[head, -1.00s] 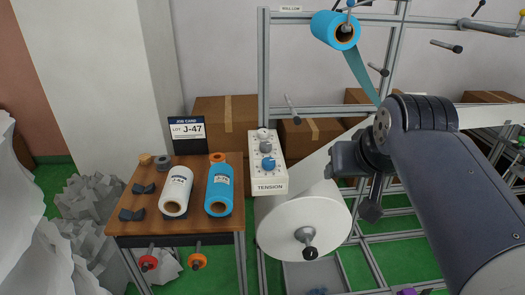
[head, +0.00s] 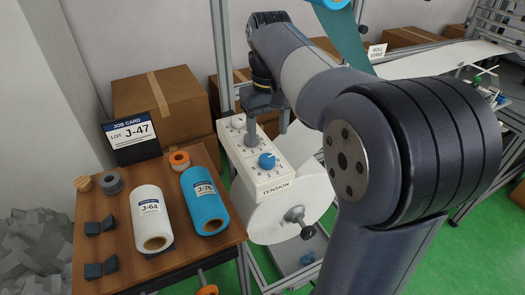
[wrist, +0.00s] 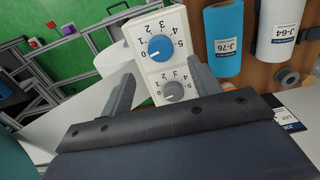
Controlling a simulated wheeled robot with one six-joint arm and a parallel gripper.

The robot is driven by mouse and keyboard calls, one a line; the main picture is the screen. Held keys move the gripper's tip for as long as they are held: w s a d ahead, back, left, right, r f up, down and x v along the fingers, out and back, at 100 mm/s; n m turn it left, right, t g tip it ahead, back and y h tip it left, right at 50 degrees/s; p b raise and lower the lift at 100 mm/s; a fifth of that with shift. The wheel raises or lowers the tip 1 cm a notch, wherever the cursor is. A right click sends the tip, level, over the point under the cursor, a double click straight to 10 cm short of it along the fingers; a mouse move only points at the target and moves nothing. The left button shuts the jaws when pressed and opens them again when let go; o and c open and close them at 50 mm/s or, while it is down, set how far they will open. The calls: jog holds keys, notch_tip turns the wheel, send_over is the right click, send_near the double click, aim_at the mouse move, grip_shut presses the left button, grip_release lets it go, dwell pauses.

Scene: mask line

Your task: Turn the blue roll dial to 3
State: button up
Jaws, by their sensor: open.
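The blue dial (head: 267,160) sits on the white TENSION panel (head: 272,182), nearest its labelled end. In the wrist view the blue dial (wrist: 161,48) lies just beyond the fingertips. Its white mark appears to point to the lower left, towards the low end of its scale; the exact number is hard to read. A grey dial (wrist: 172,90) sits below it in the wrist view, between my fingers. My gripper (wrist: 160,70) is open and empty.
A wooden table (head: 195,262) left of the panel holds a white roll (head: 150,218), a blue roll (head: 205,200) and a job card (head: 131,135). A large white roll (head: 285,215) hangs under the panel. Cardboard boxes (head: 160,105) stand behind.

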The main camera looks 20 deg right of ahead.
aim_at(267, 158)
notch_tip(267, 158, down, 8)
dwell(0.5)
jog(key=c, duration=1)
